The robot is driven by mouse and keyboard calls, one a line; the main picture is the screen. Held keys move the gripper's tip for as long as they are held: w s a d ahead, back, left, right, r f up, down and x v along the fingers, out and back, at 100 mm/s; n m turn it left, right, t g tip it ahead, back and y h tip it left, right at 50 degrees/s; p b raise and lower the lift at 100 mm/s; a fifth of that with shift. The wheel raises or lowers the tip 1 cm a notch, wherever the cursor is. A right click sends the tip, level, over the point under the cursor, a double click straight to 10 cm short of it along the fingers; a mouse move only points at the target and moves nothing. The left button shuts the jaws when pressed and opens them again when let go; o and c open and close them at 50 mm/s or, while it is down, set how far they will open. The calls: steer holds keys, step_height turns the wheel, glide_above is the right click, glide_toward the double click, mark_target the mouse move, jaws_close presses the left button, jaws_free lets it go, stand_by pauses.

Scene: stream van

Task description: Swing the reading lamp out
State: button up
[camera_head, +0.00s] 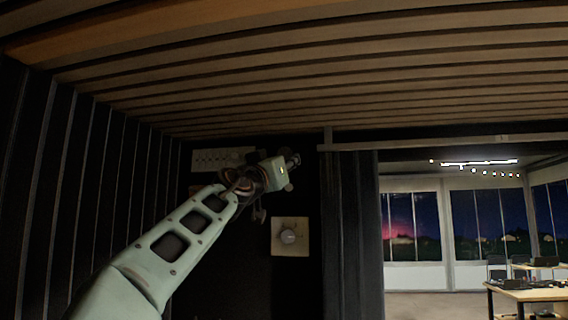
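My pale green arm reaches up from the lower left in the head view. My gripper (293,160) is at its end, small and dark, in front of the dark back wall; whether its fingers are open or shut is too small to tell. I cannot clearly make out the reading lamp; it may be among the dark parts around the wrist or hidden behind the arm.
A pale panel with small marks (222,159) is on the wall behind my wrist. The slatted ceiling (300,75) is close above, and a ribbed dark wall (90,190) stands at the left. Right of a dark partition (352,230), a windowed room holds a table (535,293).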

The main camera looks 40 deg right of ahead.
steer(key=shift+c, duration=1.1)
steer(key=shift+r+p, duration=0.35)
steer(key=shift+p, duration=0.55)
steer(key=y+p, duration=0.1)
steer(key=p, duration=0.2)
steer(key=shift+s+a+r+g+y, duration=0.1)
steer(key=shift+a+r+g+y, duration=0.1)
steer(key=shift+g+y, duration=0.15)
steer(key=shift+s+f+n+g+y+p, duration=0.1)
steer(key=shift+s+n+g+y+p, duration=0.2)
steer(key=shift+y, duration=0.35)
steer(key=shift+w+g+y, duration=0.1)
steer(key=shift+g+y, duration=0.35)
steer(key=shift+y, duration=0.05)
steer(key=shift+a, duration=0.1)
steer(key=o, duration=1.2)
steer(key=shift+c, duration=0.2)
